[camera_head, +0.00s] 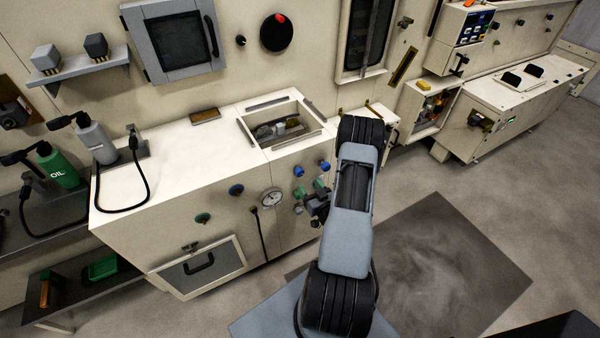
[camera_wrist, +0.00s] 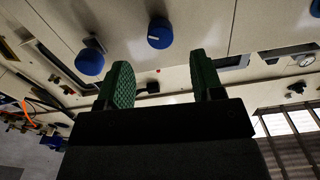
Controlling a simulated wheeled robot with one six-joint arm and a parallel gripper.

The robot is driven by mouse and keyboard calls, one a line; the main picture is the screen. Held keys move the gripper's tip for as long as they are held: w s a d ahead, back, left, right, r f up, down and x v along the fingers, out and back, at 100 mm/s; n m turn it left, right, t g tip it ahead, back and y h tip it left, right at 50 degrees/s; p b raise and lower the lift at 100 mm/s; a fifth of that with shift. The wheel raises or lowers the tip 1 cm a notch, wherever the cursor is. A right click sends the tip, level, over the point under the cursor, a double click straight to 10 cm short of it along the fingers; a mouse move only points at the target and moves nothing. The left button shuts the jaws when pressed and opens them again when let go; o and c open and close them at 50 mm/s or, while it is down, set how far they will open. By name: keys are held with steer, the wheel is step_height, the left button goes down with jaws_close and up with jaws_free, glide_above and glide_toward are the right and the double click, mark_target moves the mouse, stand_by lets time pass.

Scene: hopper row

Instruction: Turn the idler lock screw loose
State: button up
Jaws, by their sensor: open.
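I cannot tell for sure which fitting is the idler lock screw. Two blue knobs (camera_head: 298,171) (camera_head: 325,167) sit on the front of the cream cabinet (camera_head: 230,245), just above my gripper (camera_head: 320,189). In the wrist view one blue knob (camera_wrist: 160,33) lies beyond the gap between my fingers, and another blue knob (camera_wrist: 90,62) lies to the left. My gripper (camera_wrist: 161,76) has green finger pads standing well apart, with nothing between them. It is open and touches neither knob, as far as I can see. In the head view my arm partly hides the panel.
A round gauge (camera_head: 271,199) and a hanging black cable (camera_head: 265,232) are left of my gripper. An open bin (camera_head: 284,142) is in the cabinet top. Clear floor (camera_head: 450,190) lies right of my arm, with a dark mat (camera_head: 435,260).

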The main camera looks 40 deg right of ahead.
mark_target(301, 175)
steer(key=w, duration=0.5)
steer(key=w+d+p, duration=0.1)
steer(key=w, duration=0.1)
steer(key=shift+w, duration=0.3)
steer(key=c, duration=0.9)
